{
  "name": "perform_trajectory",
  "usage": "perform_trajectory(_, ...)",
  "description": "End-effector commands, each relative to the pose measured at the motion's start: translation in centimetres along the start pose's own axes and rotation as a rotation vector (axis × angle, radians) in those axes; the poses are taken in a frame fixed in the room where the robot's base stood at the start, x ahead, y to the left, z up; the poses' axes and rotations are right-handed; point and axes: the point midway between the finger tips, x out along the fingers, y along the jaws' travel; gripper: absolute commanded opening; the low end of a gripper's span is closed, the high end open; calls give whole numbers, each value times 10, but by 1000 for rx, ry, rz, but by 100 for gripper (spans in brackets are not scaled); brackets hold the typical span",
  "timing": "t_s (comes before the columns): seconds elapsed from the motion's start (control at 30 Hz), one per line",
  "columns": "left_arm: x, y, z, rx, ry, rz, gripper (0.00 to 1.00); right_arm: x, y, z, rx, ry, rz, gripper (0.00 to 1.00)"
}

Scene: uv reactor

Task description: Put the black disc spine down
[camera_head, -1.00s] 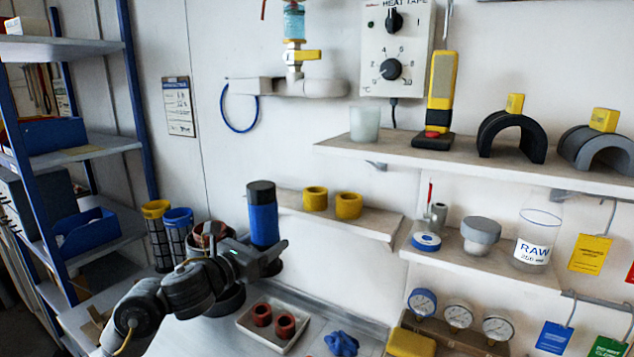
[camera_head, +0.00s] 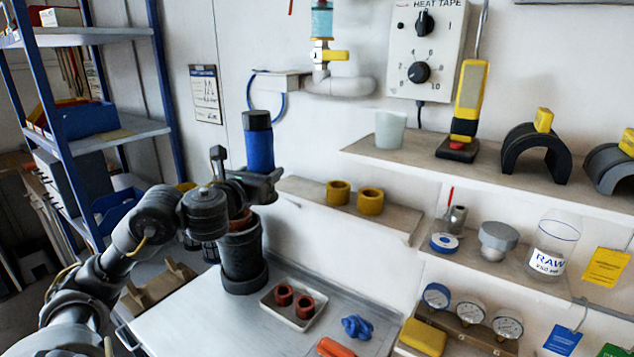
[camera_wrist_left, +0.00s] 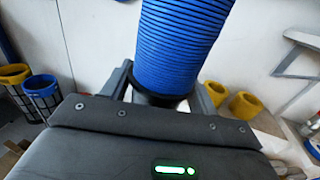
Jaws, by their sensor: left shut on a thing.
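The disc spine (camera_head: 259,150) is a blue ribbed cylinder with a black top cap. It stands upright in my left gripper (camera_head: 257,184), which is shut on its lower end. In the left wrist view, the blue ribbed spine (camera_wrist_left: 180,45) rises from a black base collar between the fingers of my left gripper (camera_wrist_left: 165,100). The spine is held in the air, with its lower end partly hidden by the gripper. My right gripper is not in view.
A dark upright housing (camera_head: 243,264) stands below the left gripper on the bench (camera_head: 196,314). A white tray (camera_head: 294,316) with reddish rings is to its right. Two yellow rings (camera_head: 353,198) sit on a wall shelf (camera_head: 401,222). A blue-framed rack (camera_head: 165,95) is at left.

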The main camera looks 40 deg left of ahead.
Motion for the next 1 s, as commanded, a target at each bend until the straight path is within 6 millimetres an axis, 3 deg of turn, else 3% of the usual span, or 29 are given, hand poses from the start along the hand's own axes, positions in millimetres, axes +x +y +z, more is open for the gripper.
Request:
perform_trajectory(0.3,82,-2,-1,-13,0,-3,29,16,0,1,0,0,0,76)
perform_trajectory(0.5,131,-2,2,-10,0,-3,29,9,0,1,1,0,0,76)
perform_trajectory(0.7,155,-1,3,-4,-2,-3,29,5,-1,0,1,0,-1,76)
perform_trajectory(1.0,166,-2,2,-4,-2,-4,29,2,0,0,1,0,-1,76)
